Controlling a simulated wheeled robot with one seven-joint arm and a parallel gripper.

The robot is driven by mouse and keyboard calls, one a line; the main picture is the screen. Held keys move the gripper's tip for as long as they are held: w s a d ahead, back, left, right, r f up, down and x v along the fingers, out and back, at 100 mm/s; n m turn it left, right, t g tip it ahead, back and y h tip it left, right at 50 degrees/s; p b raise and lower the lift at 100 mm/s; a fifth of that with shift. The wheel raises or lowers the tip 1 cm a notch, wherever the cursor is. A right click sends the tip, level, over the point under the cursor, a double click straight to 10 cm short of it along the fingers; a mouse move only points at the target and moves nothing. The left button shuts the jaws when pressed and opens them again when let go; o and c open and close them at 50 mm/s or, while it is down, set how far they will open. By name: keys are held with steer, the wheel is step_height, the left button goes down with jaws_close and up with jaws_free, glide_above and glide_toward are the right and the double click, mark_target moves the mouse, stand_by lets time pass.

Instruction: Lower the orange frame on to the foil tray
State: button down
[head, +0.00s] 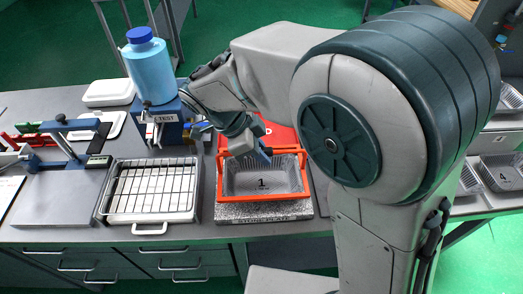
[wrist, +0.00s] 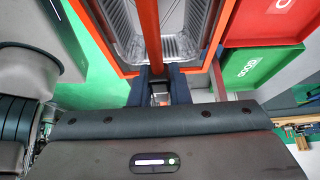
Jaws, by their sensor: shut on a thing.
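The foil tray (head: 262,178), marked 1, sits on a speckled grey block (head: 264,210). The orange frame (head: 265,196) surrounds the tray's rim in the head view; I cannot tell whether it touches the rim. My gripper (head: 252,152) is at the frame's far side, partly hidden by the arm. In the wrist view, my gripper (wrist: 160,88) is shut on the orange frame (wrist: 226,35), at its middle bar. The foil tray (wrist: 184,46) shows through the frame's openings, below it.
A wire rack on a white pan (head: 150,190) stands left of the block. A blue bottle (head: 150,68) on a blue tester stands behind. A red bin (wrist: 262,22) and a green bin (wrist: 254,70) are close by. More foil trays (head: 500,172) lie at the right.

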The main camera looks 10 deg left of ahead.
steer(key=shift+f+b, duration=0.4)
steer(key=shift+f, duration=0.1)
steer(key=c, duration=1.3)
jaws_free()
steer(key=shift+r, duration=0.15)
steer(key=v, duration=1.3)
steer(key=shift+s+a+r, duration=0.1)
steer(key=shift+a+r, duration=0.15)
